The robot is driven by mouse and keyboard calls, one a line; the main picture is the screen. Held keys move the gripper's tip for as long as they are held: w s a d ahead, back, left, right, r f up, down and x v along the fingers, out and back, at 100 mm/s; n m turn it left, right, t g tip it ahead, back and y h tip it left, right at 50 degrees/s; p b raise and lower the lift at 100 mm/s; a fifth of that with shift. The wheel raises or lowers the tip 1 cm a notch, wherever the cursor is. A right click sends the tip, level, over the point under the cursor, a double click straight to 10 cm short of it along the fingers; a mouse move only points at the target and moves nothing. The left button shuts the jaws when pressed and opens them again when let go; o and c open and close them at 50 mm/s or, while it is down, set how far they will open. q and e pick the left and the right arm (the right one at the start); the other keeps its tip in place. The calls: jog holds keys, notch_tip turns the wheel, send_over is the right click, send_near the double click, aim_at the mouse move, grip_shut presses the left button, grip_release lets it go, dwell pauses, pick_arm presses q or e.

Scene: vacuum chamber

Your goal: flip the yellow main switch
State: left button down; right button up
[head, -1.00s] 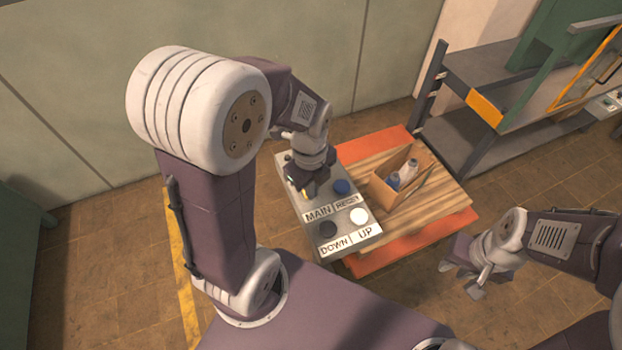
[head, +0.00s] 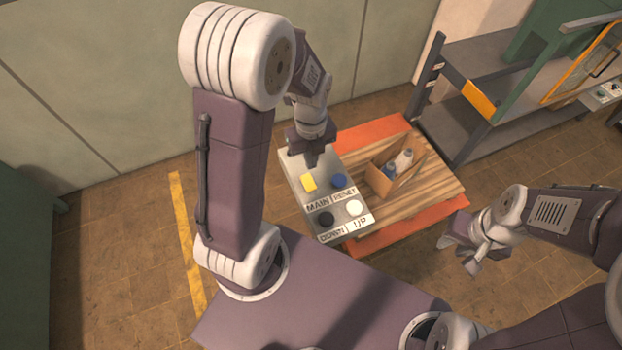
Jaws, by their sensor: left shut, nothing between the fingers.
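The yellow main switch (head: 308,182) sits at the upper left of the grey control panel (head: 296,190), above the MAIN label (head: 318,205). It is in plain view; I cannot tell its tilt for sure. My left gripper (head: 311,162) is shut and empty, just beyond the switch at the panel's far end, pointing down. It looks apart from the switch. My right gripper (head: 472,262) hangs over the floor at the right, far from the panel. Its finger gap is not clear.
A metal rack (head: 470,130) stands behind.

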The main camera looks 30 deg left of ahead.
aim_at(311, 187)
pick_arm(q)
notch_tip(311, 187, down, 11)
jog(key=shift+r+p, duration=0.1)
jog(key=shift+p, duration=0.75)
jog(key=shift+f+b, duration=0.25)
jog(key=shift+b, duration=0.05)
jog(key=shift+s+d, duration=0.15)
jog(key=shift+s, duration=0.05)
jog(key=shift+w+a+r, duration=0.25)
jog(key=shift+w+a, duration=0.05)
jog(key=shift+w, duration=0.1)
jog(key=shift+w+a+p, duration=0.3)
jog(key=shift+a+p, duration=0.05)
jog(key=shift+a, duration=0.1)
